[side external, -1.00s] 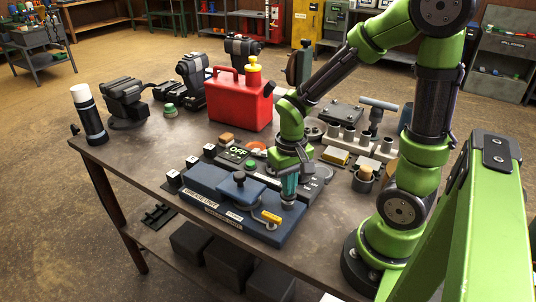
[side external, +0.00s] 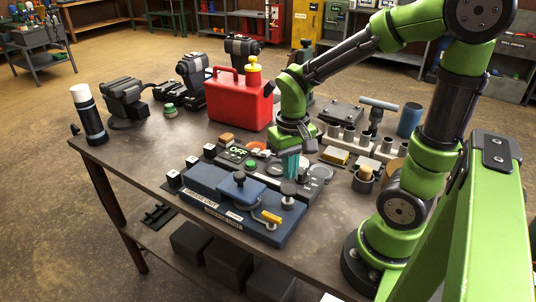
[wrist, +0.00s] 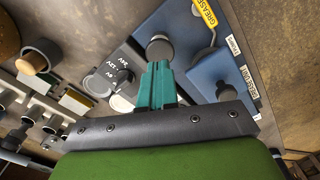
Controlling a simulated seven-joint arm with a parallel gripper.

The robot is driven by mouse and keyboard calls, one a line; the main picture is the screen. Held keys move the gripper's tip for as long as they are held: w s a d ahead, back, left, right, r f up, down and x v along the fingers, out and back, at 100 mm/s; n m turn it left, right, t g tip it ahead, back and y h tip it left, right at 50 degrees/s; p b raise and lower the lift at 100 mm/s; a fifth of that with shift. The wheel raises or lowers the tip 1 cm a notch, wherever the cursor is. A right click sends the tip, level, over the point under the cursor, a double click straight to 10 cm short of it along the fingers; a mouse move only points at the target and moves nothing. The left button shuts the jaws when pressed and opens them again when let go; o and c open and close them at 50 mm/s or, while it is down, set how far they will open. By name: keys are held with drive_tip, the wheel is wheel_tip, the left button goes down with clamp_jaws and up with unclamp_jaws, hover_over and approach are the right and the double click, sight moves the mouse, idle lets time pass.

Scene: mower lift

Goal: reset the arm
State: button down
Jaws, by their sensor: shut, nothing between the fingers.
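My gripper (side external: 291,175) has teal fingers that are shut with nothing between them. It points down above the right part of the blue panel (side external: 205,187). In the wrist view the fingertips (wrist: 158,68) appear just beside a dark round knob (wrist: 159,47). In the side view this knob (side external: 289,188) stands upright on the panel, just below the fingertips. The gap between them is hard to judge.
A red can (side external: 240,103) with a yellow cap stands behind the panel. A grey dial unit (wrist: 118,78) lies beside the panel. A rack of grey cups (side external: 362,143) is to the right. The table's front left is clear.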

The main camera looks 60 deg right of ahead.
drive_tip(key=shift+w+a, duration=0.1)
drive_tip(key=shift+a, duration=0.15)
drive_tip(key=s+a+r+n+t+y, duration=0.1)
drive_tip(key=a+r+n+t+y, duration=0.1)
drive_tip(key=a+r+t, duration=0.4)
wheel_tip(320, 180, up, 6)
drive_tip(key=shift+s+f+t, duration=0.15)
drive_tip(key=shift+s+t, duration=0.15)
drive_tip(key=shift+t, duration=0.3)
drive_tip(key=c, duration=1.8)
unclamp_jaws()
